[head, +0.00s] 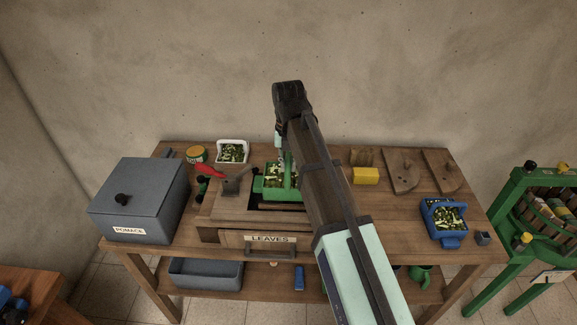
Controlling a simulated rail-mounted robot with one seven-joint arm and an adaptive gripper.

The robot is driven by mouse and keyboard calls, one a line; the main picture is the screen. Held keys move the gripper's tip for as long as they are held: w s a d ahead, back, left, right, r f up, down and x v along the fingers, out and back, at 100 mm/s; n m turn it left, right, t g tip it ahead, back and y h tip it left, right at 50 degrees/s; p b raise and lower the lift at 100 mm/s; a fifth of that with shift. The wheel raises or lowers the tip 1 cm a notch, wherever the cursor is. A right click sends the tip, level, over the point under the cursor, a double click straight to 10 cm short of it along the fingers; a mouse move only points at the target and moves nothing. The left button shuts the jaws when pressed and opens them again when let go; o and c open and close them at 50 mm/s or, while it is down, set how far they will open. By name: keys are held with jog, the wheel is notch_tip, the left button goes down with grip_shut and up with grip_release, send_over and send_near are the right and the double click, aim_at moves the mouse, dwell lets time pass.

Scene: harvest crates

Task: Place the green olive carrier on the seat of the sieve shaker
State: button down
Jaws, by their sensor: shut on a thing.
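The green olive carrier (264,195) is a small green crate of olives and leaves with an upright handle. It shows over the wooden sieve shaker (225,214), whose front drawer is labelled LEAVES. I cannot tell whether the carrier rests on the seat or hangs just above it. My gripper (283,158) reaches down from above and is shut on the carrier's handle; my arm and the carrier's rim hide much of the grip. The right part of the shaker is behind my arm.
A grey POMACE box (140,200) stands left on the bench. A red-handled lever (210,170) is close left of the carrier. A white carrier (232,142) stands behind, a blue carrier (432,233) at the right, and a yellow block (366,176) right of my arm.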

jog(key=shift+w+r, duration=0.15)
jog(key=shift+w, duration=0.7)
jog(key=shift+w+f+p, duration=0.15)
jog(key=shift+f+p, duration=0.2)
jog(key=shift+p, duration=0.15)
jog(key=shift+f+p, duration=0.5)
jog(key=shift+f, duration=1.05)
jog(key=shift+f, duration=0.15)
jog(key=c, duration=1.1)
grip_release()
notch_tip(320, 180, up, 12)
jog(key=b, duration=0.3)
